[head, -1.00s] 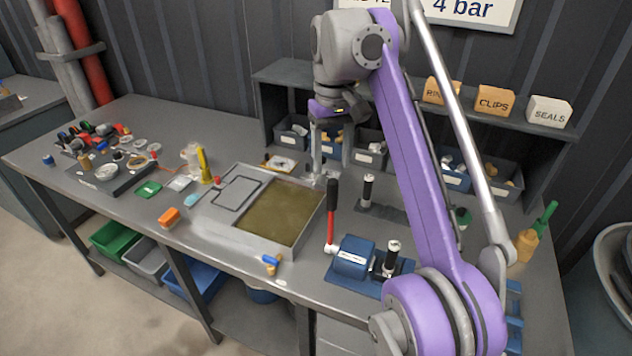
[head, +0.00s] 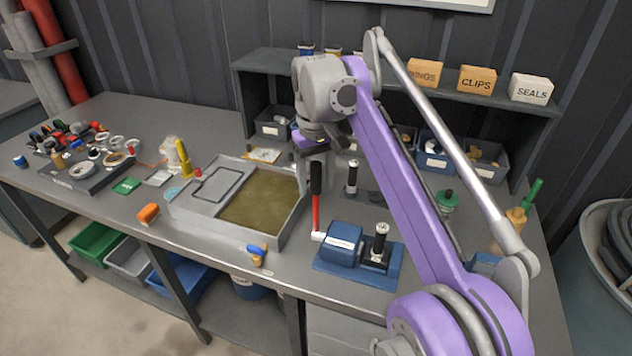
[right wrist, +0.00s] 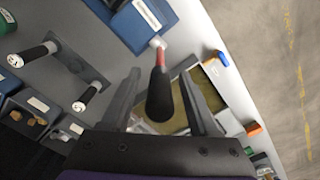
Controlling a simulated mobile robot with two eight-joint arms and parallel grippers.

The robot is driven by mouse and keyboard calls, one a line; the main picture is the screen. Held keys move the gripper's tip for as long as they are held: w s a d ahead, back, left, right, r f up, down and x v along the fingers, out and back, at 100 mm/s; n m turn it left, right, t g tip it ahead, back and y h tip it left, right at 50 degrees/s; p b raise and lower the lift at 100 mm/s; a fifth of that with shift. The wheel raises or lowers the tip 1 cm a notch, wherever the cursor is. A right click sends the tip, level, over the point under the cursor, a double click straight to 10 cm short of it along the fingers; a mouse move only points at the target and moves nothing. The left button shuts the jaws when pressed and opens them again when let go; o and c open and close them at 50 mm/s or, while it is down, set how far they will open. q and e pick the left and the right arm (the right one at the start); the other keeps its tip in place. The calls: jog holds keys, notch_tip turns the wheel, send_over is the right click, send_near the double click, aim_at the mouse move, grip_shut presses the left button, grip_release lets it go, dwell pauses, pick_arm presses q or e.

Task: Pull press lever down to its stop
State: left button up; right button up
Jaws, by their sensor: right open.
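The press lever (head: 316,200) is a red rod with a black grip, standing nearly upright at the left side of the blue press (head: 342,243) near the bench's front. My right gripper (head: 312,172) is at the top of the black grip in the head view, its fingers partly hidden. In the right wrist view my right gripper (right wrist: 160,78) is open, and the lever's black grip (right wrist: 160,97) appears between the two spread fingers, with a gap on each side. I cannot tell how deep it sits. My left gripper is not in view.
A grey tray (head: 187,205) with a brownish panel lies left of the press. A shelf with bins (head: 275,128) lines the back. An orange block (head: 148,213) lies left.

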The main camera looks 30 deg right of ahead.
grip_shut()
dwell(1.4)
